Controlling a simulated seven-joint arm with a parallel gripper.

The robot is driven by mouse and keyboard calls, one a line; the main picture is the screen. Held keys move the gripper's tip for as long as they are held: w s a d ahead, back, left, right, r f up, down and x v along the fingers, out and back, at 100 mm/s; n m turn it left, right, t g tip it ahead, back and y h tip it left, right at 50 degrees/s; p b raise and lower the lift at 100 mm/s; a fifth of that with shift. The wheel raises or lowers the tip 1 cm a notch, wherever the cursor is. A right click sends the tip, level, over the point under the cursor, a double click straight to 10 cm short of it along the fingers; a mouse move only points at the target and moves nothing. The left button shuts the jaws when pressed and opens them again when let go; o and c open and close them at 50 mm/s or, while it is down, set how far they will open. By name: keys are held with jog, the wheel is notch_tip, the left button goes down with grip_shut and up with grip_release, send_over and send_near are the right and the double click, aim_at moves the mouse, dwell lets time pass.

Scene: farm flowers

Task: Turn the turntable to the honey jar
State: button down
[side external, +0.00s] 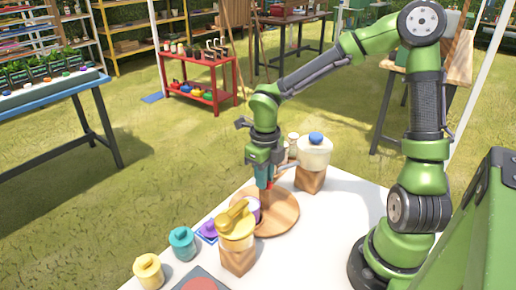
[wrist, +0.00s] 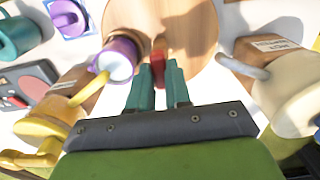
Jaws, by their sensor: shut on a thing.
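The turntable (side external: 282,215) is a round wooden disc on the white table; it also shows in the wrist view (wrist: 190,25). My gripper (side external: 265,184) points down over it, with its fingers shut on a red peg (wrist: 158,56) at the disc. A purple jar (wrist: 121,57) stands at the disc's left edge, under the spout of a yellow pot (side external: 236,222) on a wooden block. A cream pot with a blue lid (side external: 315,150) stands on another block at the right, its spout towards the disc.
A teal jar (side external: 182,243) and a yellow jar (side external: 149,271) stand at the table's left. A purple item (side external: 208,230) lies on a blue-edged square near them. A small cream object (side external: 292,143) shows behind my gripper. The table's right side is fairly clear.

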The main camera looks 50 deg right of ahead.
jog(key=c, duration=1.1)
grip_release()
jog(key=shift+o, duration=0.2)
jog(key=shift+m, duration=0.5)
